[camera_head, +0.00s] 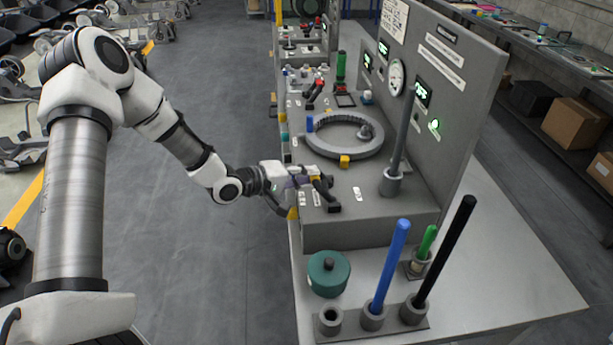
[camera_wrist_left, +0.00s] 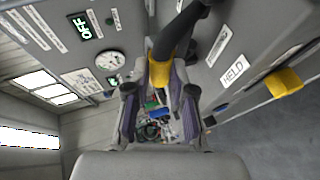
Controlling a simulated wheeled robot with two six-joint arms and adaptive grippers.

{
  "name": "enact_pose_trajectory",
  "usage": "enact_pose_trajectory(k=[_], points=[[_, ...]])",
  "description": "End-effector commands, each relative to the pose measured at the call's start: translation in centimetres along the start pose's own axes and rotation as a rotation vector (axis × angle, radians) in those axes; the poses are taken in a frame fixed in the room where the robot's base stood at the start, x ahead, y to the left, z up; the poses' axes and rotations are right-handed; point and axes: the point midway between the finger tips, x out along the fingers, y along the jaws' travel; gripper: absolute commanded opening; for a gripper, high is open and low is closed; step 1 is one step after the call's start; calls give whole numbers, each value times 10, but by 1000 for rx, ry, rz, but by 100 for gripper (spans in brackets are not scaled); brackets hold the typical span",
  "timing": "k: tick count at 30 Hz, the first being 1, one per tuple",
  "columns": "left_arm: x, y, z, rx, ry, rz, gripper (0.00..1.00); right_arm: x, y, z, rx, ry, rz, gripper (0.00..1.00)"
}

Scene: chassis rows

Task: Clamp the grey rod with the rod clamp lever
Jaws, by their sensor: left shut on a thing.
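The grey rod (camera_head: 404,115) stands upright in a grey round socket (camera_head: 392,184) on the console, near its upright panel. My left gripper (camera_head: 316,181) is at the console's near-left edge, apart from the rod. It is shut on the rod clamp lever (camera_head: 326,194), a black bar with a yellow grip. In the left wrist view the lever's yellow grip (camera_wrist_left: 160,73) lies between the fingers (camera_wrist_left: 160,92), and its black bar runs to the top edge. A "HELD" label (camera_wrist_left: 235,71) is beside it. My right gripper is not in view.
A grey ring (camera_head: 345,150) with a yellow block (camera_head: 345,161) lies behind the lever. In front stand a blue rod (camera_head: 391,265), a black rod (camera_head: 447,250), a short green rod (camera_head: 427,241) and a teal round part (camera_head: 328,274). The panel (camera_head: 450,110) rises at the right.

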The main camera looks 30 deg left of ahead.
Motion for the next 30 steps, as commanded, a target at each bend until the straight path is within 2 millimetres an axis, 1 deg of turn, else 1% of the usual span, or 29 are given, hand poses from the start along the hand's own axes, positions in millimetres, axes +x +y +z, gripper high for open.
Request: enact_pose_trajectory(k=[1, 3, 11, 14, 17, 24, 27, 30], points=[[0, 0, -1, 0, 1, -1, 27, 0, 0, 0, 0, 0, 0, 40], [0, 0, 0, 0, 1, -1, 48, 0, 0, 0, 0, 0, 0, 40], [0, 0, 0, 0, 1, -1, 48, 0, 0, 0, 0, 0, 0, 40], [-3, 0, -1, -2, 2, -1, 48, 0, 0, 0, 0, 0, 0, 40], [-14, 0, -2, -5, 5, 0, 48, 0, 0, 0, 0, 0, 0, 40], [-53, 1, -2, -8, 5, 6, 48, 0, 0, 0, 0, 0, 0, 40], [-64, 0, -4, -6, 10, 1, 48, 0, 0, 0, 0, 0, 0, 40], [-70, 0, -3, -4, 6, 0, 48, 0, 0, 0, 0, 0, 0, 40]])
